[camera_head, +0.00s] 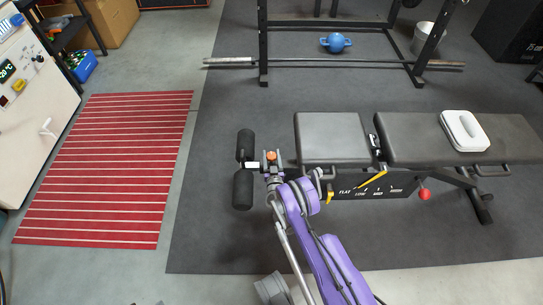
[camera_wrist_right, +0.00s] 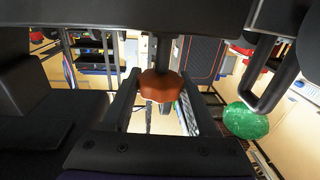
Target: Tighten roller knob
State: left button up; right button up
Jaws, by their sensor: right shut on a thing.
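The roller knob (camera_head: 271,155) is a small orange knob beside the two black foam rollers (camera_head: 243,190) at the left end of the weight bench. In the right wrist view the knob (camera_wrist_right: 162,86) is an orange-brown lobed disc on a dark stem. My right gripper (camera_head: 272,166) reaches it from the front of the room, and its fingers stand on either side of the knob, shut on it. The finger contact is partly hidden in the head view. My left gripper is not seen.
The bench seat (camera_head: 332,138) and backrest (camera_head: 440,137) extend right, with a white device (camera_head: 465,131) on the backrest. A red ball knob (camera_head: 425,194) hangs below. A barbell (camera_head: 330,63) lies behind. The red-striped mat (camera_head: 105,165) at left is clear.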

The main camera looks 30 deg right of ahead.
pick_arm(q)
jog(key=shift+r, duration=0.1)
pick_arm(e)
jog(key=shift+m+g+h, duration=0.5)
jog(key=shift+h, duration=0.4)
jog(key=o, duration=1.4)
